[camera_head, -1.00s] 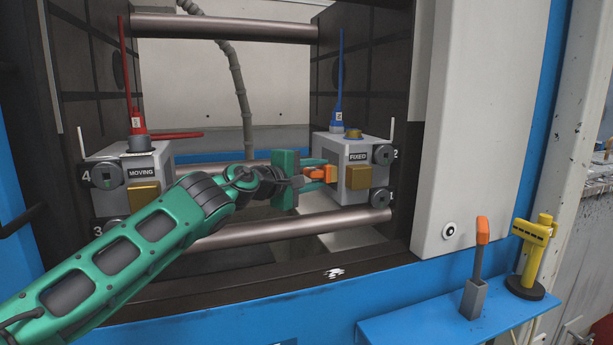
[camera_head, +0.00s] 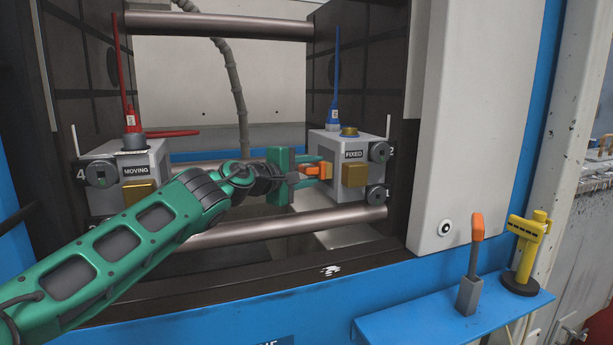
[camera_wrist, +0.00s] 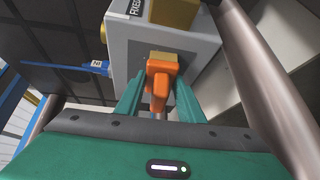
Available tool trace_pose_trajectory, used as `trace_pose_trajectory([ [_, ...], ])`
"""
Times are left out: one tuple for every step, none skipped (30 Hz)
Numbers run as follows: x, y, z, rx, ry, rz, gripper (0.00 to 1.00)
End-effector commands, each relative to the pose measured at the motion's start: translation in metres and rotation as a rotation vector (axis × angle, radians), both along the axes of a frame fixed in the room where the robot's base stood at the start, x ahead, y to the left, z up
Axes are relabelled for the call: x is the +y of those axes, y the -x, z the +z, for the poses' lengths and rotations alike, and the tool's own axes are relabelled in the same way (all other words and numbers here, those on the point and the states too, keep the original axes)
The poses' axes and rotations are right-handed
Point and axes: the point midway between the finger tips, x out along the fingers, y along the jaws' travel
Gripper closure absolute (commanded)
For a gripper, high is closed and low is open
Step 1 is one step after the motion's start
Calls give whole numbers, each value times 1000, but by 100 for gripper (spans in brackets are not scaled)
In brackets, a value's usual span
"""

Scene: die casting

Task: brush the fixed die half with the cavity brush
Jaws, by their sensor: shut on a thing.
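The fixed die half (camera_head: 352,158) is a grey block labelled FIXED at the right of the machine opening; it also shows at the top of the wrist view (camera_wrist: 190,48). My gripper (camera_head: 308,168) is at its left side. In the wrist view its green fingers (camera_wrist: 158,95) are shut on the orange handle of the cavity brush (camera_wrist: 162,75). The orange part also shows in the head view (camera_head: 315,170). The brush's bristle end is hidden, so I cannot tell whether it touches the die face.
The moving die half (camera_head: 137,168) faces it at the left. Tie bars (camera_head: 285,226) run below and above my arm. An orange-handled tool in a grey holder (camera_head: 470,275) and a yellow tool on a black base (camera_head: 527,255) stand on the blue shelf (camera_head: 430,320).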

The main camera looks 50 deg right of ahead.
Motion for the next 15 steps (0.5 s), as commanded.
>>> trace_pose_trajectory([
  [-2, -2, 0, 0, 0, -2, 93],
  [-3, -3, 0, 0, 0, -2, 93],
  [-3, -4, 0, 0, 0, -3, 93],
  [-3, -4, 0, 0, 0, -3, 93],
  [-4, -5, 0, 0, 0, -3, 93],
  [-4, -6, 0, 0, 0, -3, 93],
  [-4, -6, 0, 0, 0, -3, 93],
  [-5, -7, 0, 0, 0, -3, 93],
  [-6, -9, 0, 0, 0, -3, 93],
  [-7, -11, 0, 0, 0, -3, 93],
  [-7, -13, 0, 0, 0, -2, 93],
  [-8, -16, 0, 1, -1, -2, 93],
  [-9, -18, 0, 0, -1, -2, 93],
  [-11, -20, 0, 0, -1, -2, 93],
  [-12, -23, 0, -1, -1, -2, 93],
])
